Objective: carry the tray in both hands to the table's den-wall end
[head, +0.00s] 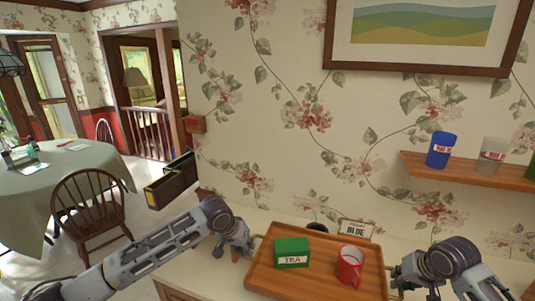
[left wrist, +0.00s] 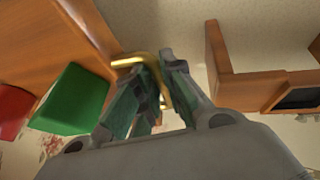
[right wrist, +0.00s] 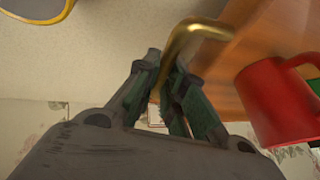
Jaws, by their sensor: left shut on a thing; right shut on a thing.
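The wooden tray (head: 318,275) is in front of me over the pale counter in the head view, with a green TEA box (head: 292,252) and a red mug (head: 349,266) standing on it. My left gripper (head: 248,247) is at the tray's left end; the left wrist view shows its fingers (left wrist: 158,85) shut on a brass handle (left wrist: 130,61). My right gripper (head: 398,280) is at the right end; the right wrist view shows its fingers (right wrist: 166,85) shut on the other brass handle (right wrist: 196,32). Whether the tray touches the counter I cannot tell.
A BLUE sign (head: 356,230) and a dark round item (head: 317,227) stand behind the tray. A wall shelf (head: 470,172) holds a blue cup (head: 440,150) and a pale cup (head: 492,155). At the left are a round table with a green cloth (head: 60,180) and a wooden chair (head: 92,200).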

